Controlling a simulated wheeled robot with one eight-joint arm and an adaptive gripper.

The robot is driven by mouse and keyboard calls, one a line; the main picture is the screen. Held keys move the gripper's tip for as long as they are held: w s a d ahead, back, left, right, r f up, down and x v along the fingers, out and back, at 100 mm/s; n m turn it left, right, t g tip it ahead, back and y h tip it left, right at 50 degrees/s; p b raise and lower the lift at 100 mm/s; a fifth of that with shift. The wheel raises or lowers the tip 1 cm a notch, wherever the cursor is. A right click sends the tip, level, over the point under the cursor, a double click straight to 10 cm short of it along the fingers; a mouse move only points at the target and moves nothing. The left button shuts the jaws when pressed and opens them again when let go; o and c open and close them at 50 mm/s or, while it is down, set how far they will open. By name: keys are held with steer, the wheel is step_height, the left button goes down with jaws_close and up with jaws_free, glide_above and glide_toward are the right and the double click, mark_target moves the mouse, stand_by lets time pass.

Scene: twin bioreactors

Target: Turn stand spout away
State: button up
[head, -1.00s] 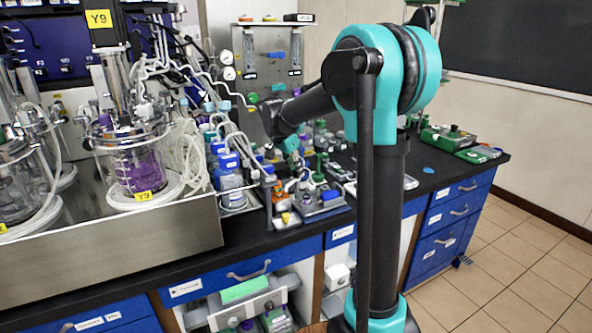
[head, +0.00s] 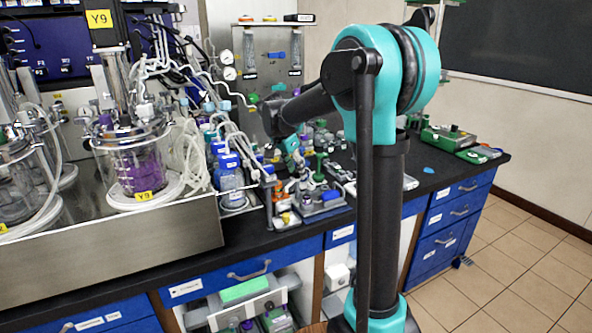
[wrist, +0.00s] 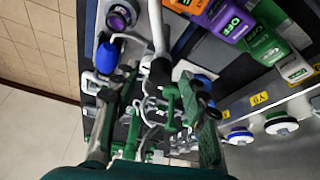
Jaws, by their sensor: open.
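In the wrist view a pale upright tube (wrist: 156,28) runs down to a dark joint (wrist: 160,72) between my fingers; it looks like the stand's post or spout, but I cannot tell which. My gripper (wrist: 155,100) is open, its fingers on either side of several green and white parts. I cannot tell whether it touches any of them. In the head view my gripper (head: 291,146) hangs low over the crowded bench, partly hidden among bottles and stands. A slim post (head: 268,206) stands near the bench's front edge, to the left of and below it.
Blue-capped bottles (head: 229,180) and a glass vessel with purple liquid (head: 138,172) stand to the left. A tray (head: 322,208) with small parts lies at the front edge. Purple, orange and green labelled blocks (wrist: 232,20) crowd the wrist view's upper right. Bare bench (head: 440,178) shows at right.

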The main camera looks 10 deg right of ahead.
steer(key=v, duration=1.2)
